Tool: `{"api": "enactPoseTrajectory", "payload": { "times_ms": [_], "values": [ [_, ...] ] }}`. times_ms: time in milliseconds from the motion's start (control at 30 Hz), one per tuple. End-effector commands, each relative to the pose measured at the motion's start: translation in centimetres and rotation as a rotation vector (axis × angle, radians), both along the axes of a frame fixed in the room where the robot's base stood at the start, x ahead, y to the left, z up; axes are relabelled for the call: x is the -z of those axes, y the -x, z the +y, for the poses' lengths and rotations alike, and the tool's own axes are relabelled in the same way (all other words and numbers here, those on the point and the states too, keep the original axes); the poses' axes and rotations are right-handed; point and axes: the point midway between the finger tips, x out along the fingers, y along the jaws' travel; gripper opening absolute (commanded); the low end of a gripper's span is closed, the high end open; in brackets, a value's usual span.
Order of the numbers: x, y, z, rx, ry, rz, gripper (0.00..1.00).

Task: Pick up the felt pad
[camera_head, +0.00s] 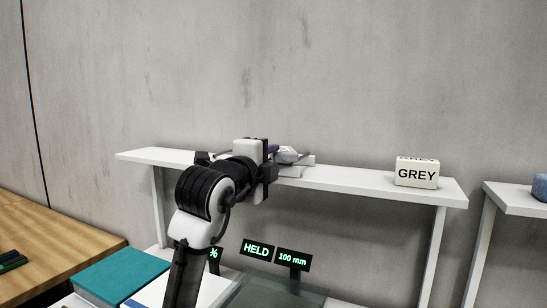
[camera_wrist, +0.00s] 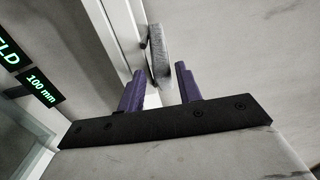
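A grey, flat, rounded piece that looks like the felt pad (camera_wrist: 160,55) shows in the wrist view, just beyond my fingertips and roughly in line with the gap between them. My gripper (camera_wrist: 157,80) has two purple fingers, spread apart with nothing between them. In the head view my gripper (camera_head: 274,150) is at the white shelf (camera_head: 350,182), seen from behind. A pale grey piece (camera_head: 288,155), probably the same pad, shows just past the fingers. My wrist partly hides that spot, and I cannot tell whether the fingers touch it.
A white block marked GREY (camera_head: 416,173) stands at the shelf's right end. Small signs reading HELD (camera_head: 257,249) and 100 mm (camera_head: 293,260) stand below the shelf. A second shelf with a blue piece (camera_head: 540,187) is at far right. The shelf between gripper and block is clear.

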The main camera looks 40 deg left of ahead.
Motion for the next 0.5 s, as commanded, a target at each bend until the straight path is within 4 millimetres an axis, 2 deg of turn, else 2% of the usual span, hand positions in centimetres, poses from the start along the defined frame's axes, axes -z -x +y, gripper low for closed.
{"api": "enactPoseTrajectory", "payload": {
  "times_ms": [400, 500],
  "values": [
    [0.03, -0.66, 0.18, 0.0, 0.0, 0.001, 0.35],
    [0.03, -0.65, 0.18, 0.0, 0.0, 0.0, 0.29]
  ]
}}
